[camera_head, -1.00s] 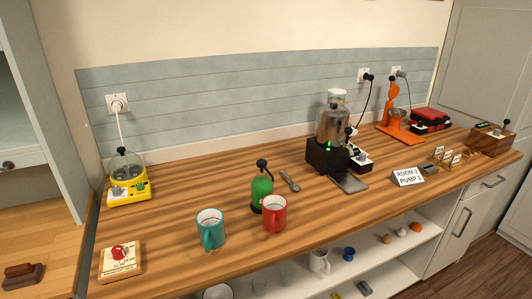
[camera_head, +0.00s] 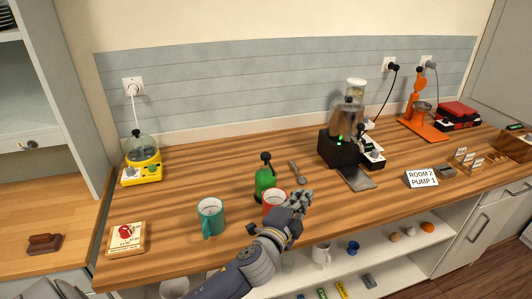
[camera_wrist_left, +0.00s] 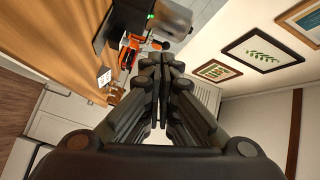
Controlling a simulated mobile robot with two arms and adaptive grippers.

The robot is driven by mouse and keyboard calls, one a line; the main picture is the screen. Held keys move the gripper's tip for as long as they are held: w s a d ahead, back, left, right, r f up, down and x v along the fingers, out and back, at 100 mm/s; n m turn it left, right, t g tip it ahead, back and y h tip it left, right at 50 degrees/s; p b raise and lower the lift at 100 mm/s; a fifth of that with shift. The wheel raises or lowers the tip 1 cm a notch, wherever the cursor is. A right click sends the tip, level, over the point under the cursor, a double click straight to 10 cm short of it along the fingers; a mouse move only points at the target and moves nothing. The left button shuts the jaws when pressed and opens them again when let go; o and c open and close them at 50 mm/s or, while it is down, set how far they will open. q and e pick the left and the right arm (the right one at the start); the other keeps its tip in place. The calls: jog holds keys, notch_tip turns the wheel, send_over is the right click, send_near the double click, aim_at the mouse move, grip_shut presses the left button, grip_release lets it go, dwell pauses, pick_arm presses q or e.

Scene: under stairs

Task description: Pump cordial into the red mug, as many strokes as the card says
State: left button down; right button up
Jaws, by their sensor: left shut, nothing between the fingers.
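The red mug (camera_head: 270,207) stands on the counter in the head view, partly hidden by my left gripper (camera_head: 300,199). The green pump bottle (camera_head: 265,181) with a black pump head stands just behind the mug. The white card (camera_head: 422,178) reads "ROOM 2 PUMP 1" and stands farther right on the counter. My left gripper is shut and empty, in front of and to the right of the mug; whether it touches the mug I cannot tell. In the left wrist view its fingers (camera_wrist_left: 161,65) are together. My right gripper is not in view.
A teal mug (camera_head: 210,216) stands left of the red mug. A spoon (camera_head: 296,172) lies behind my gripper. A black machine (camera_head: 337,150) stands at the back right, and a yellow appliance (camera_head: 141,172) at the back left. A shelf with cups is below the counter.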

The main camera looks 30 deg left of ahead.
pick_arm(q)
jog(key=w+d+r+m+g+h, duration=0.1)
jog(key=w+d+r+m+h, duration=0.35)
jog(key=m, duration=0.75)
jog(key=w+d+r+m+g+h, duration=0.15)
jog(key=d+r+m+h, duration=0.35)
jog(key=r+m+h, duration=0.5)
jog(key=w+a+m+g+y, duration=0.1)
jog(key=a+m+g+y, duration=0.1)
jog(key=a, duration=0.7)
jog(key=w+a+m+g+y+p, duration=0.1)
jog(key=a+m+g+y, duration=0.1)
jog(key=a+m+y, duration=0.3)
jog(key=w+a+m+g+y, duration=0.2)
jog(key=a+y, duration=0.4)
jog(key=a, duration=0.6)
jog(key=shift+a+r+m, duration=0.15)
jog(key=shift+a+m, duration=0.2)
jog(key=shift+m, duration=0.35)
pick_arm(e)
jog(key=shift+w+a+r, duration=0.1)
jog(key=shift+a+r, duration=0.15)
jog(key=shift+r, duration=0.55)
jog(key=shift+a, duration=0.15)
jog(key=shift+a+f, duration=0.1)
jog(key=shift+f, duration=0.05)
